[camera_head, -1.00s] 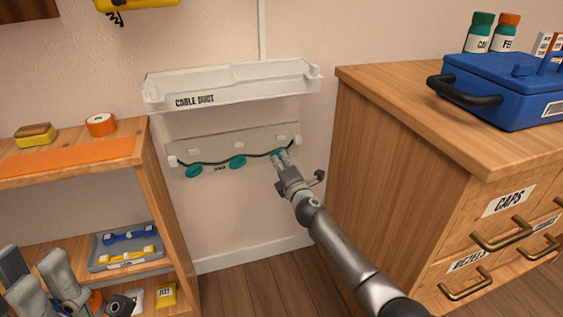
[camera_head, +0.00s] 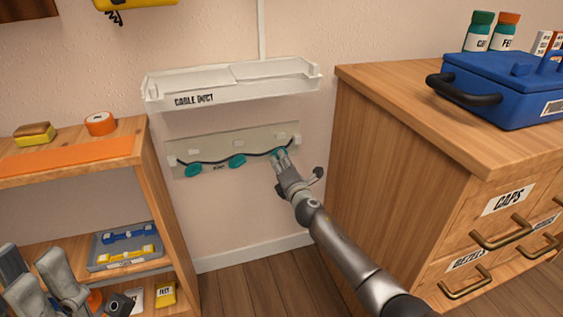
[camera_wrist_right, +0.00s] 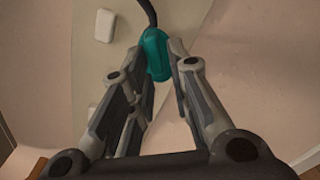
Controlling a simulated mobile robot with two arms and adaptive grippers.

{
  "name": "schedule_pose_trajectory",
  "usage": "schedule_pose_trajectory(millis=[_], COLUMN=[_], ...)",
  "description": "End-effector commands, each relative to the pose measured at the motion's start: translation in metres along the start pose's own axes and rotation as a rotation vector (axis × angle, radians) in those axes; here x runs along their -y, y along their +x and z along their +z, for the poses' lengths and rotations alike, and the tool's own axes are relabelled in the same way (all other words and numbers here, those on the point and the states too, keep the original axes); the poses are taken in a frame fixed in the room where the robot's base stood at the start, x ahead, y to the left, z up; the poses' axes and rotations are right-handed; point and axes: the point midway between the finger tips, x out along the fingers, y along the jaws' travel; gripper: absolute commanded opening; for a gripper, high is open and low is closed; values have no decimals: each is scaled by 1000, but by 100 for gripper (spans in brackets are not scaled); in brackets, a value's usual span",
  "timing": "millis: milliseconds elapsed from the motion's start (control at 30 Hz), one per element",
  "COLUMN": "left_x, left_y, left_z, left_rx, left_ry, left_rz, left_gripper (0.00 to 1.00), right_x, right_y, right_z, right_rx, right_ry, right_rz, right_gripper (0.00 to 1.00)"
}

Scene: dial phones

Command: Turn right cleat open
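The right cleat (camera_head: 276,154) is a small teal piece at the right end of a grey-beige wall plate (camera_head: 205,146). A black cable runs along the plate past it. In the right wrist view the cleat (camera_wrist_right: 157,54) lies between my right gripper's fingertips, which appear to touch it from both sides. My right gripper (camera_head: 281,158) reaches the plate from the lower right and partly hides the cleat. Two more teal cleats, middle (camera_head: 237,161) and left (camera_head: 193,170), sit farther left. My left gripper (camera_head: 45,285) shows only partly at the lower left; its opening is unclear.
A white cable duct tray (camera_head: 240,88) hangs just above the plate. A wooden drawer cabinet (camera_head: 400,160) stands close to the right of my right arm, with a blue case (camera_head: 510,85) on top. A wooden shelf (camera_head: 150,190) stands at the left. The wall below the plate is clear.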

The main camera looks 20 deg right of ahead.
Motion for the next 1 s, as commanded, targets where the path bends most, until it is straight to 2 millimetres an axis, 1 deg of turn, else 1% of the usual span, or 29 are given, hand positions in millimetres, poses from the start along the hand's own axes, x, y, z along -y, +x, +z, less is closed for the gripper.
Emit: schedule_pose_trajectory(millis=[33, 67, 367, 533, 667, 1000], left_x=[0, 0, 1, 0, 0, 0], left_y=[0, -1, 1, 1, 1, 1], left_z=[0, 0, -1, 0, 0, 0], left_rx=[2, 2, -5, -5, -4, -3], left_ry=[0, 0, 1, 1, 1, 0], left_rz=[-1, -1, -4, -2, -1, 0], left_gripper=[32, 32, 32, 32, 32, 32], right_x=[0, -1, -1, -1, -1, 0], right_y=[0, 0, 0, -6, -21, -74], right_z=[0, 1, 2, 2, 2, 1], right_rx=[1, 1, 3, 4, 3, 1], right_ry=[1, 1, 3, 2, 1, 1], right_rz=[1, 1, 2, 3, 3, 1], right_gripper=[29, 32, 32, 32, 32, 32])
